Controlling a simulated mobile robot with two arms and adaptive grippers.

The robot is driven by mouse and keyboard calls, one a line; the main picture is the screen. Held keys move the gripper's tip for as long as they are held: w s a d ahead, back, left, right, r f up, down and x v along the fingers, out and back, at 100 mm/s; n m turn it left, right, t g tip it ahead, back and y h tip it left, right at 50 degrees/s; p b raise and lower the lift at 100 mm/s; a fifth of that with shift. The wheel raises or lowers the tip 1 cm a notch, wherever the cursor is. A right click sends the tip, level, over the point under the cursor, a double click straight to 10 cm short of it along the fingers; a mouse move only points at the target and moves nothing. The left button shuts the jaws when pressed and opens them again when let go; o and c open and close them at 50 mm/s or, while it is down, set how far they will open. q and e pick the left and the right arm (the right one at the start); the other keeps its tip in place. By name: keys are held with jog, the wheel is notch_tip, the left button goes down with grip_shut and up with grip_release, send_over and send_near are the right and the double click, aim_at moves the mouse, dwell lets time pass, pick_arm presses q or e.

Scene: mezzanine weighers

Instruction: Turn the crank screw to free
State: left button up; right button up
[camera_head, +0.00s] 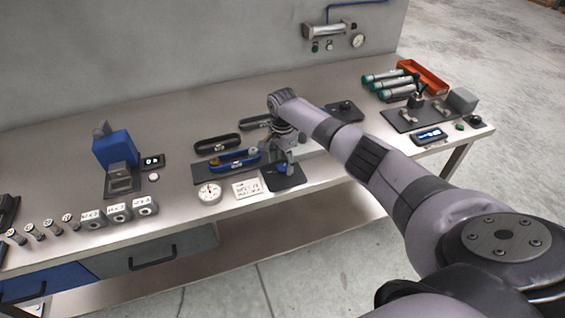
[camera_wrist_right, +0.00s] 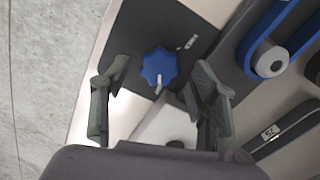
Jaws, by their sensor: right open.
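A blue lobed knob (camera_wrist_right: 159,67), which I take to be the crank screw, sits on a dark plate (camera_wrist_right: 185,30) in the right wrist view. A pale mark shows at its lower side. In the head view the dark plate (camera_head: 297,182) lies near the table's front edge, with the knob (camera_head: 282,168) partly hidden by my gripper. My right gripper (camera_head: 287,156) points down over it. In the wrist view its two open fingers (camera_wrist_right: 159,72) stand on either side of the knob, apart from it. My left gripper is not in view.
A blue device (camera_head: 235,158) lies left of my gripper, with a dial gauge (camera_head: 209,192) and a white label card (camera_head: 247,188) in front. In the wrist view a pale block (camera_wrist_right: 165,122) lies below the knob. An orange tray (camera_head: 424,76) stands at the far right.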

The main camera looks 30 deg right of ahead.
jog(key=shift+f, duration=0.65)
jog(key=shift+c, duration=0.6)
jog(key=c, duration=1)
